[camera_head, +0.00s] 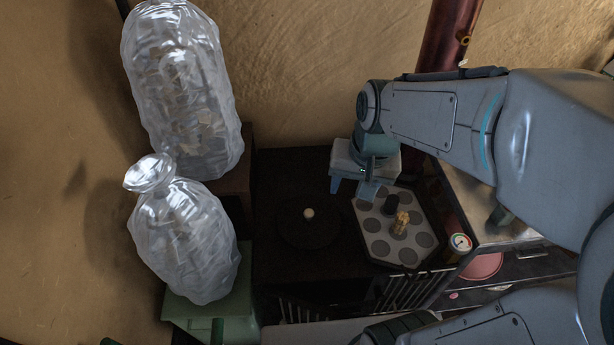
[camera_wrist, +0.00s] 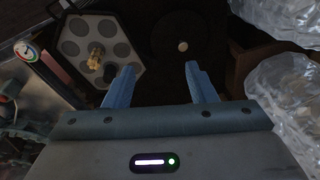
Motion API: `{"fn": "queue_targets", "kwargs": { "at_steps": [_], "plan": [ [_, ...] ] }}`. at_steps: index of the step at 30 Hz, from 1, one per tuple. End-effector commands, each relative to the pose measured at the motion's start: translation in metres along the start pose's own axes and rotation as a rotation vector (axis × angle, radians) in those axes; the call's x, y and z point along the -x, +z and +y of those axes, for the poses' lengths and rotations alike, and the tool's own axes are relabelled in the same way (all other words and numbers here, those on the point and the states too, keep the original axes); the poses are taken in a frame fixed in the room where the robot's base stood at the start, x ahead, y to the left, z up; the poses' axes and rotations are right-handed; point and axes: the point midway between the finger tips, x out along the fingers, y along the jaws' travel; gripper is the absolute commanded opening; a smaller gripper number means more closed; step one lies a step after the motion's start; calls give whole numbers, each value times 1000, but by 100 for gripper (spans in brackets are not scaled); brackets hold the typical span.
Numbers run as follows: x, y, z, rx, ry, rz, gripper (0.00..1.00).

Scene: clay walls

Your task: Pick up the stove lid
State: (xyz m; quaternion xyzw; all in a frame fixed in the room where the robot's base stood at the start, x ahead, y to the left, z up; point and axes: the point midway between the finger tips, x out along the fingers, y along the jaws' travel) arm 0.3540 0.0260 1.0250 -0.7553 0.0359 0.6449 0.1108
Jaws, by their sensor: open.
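The stove lid (camera_head: 291,228) is a dark round disc with a pale knob (camera_head: 308,213) at its middle. It lies flat on a dark surface, left of the tray. It also shows in the wrist view, with its knob (camera_wrist: 183,46) beyond my fingertips, nearer the right finger. My gripper (camera_head: 351,189) is open and empty. In the head view it hangs to the upper right of the lid, apart from it. The two blue fingers also show in the wrist view (camera_wrist: 162,68). The lid's dark edge is hard to tell from the surface.
A grey tray with round hollows (camera_head: 372,243) sits right of the lid, holding a yellowish piece (camera_head: 401,223) and a dark cylinder (camera_head: 391,204). Two clear plastic bags (camera_head: 185,90) (camera_head: 187,240) stand at left. A gauge (camera_head: 460,243) is at right.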

Motion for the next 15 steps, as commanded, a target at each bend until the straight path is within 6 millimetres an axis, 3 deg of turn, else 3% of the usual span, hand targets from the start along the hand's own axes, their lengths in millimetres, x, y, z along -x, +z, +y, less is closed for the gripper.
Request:
{"fn": "queue_targets", "kwargs": {
  "at_steps": [6, 15],
  "plan": [
    [-54, -47, -29, -228, 14, -88, 51],
    [-133, -89, -68, -478, 111, -121, 51]
  ]
}}
